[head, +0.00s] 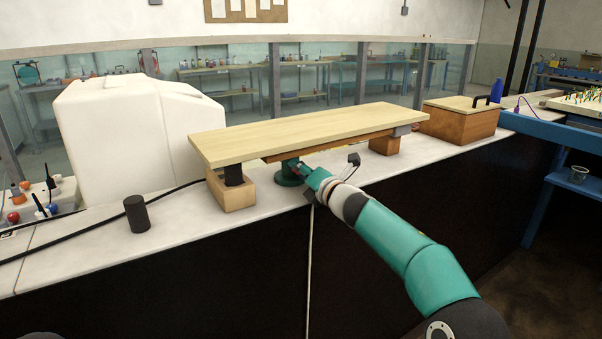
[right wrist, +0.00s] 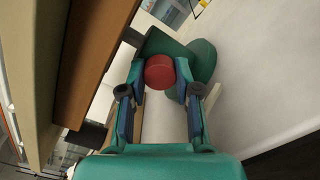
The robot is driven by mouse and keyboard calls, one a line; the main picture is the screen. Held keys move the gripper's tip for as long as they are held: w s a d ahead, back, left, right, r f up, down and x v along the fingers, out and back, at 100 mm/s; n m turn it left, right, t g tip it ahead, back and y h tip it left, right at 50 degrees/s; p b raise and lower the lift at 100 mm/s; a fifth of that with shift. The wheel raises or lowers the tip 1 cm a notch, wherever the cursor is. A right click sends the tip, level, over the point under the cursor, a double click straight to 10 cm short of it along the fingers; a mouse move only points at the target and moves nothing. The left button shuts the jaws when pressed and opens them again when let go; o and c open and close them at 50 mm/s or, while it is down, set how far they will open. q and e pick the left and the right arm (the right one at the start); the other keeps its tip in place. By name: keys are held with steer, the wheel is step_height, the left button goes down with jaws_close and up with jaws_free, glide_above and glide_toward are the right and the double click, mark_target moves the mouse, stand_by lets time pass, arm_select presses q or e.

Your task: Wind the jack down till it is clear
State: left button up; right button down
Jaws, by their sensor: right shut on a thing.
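The green jack (head: 288,176) stands on the white ledge under the long wooden board (head: 290,133). In the right wrist view its green body (right wrist: 200,60) lies beyond the fingers, close to the brown beam (right wrist: 84,62) under the board. My right gripper (head: 312,176) is at the jack's front side. In the right wrist view it (right wrist: 159,88) is shut on the jack's red knob (right wrist: 159,72), one finger on each side. My left gripper is out of view.
A wooden block (head: 231,193) with a black post supports the board's left end; another block (head: 385,145) stands under the right. A black cylinder (head: 136,214), a large white block (head: 135,125) and a wooden box (head: 458,120) stand nearby. The ledge drops off in front.

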steer(key=shift+a+f, duration=0.2)
steer(key=shift+f, duration=0.3)
steer(key=c, duration=0.8)
jaws_free()
steer(key=shift+d+r, duration=0.1)
steer(key=shift+r, duration=0.1)
steer(key=shift+d, duration=0.1)
steer(key=shift+v, duration=4)
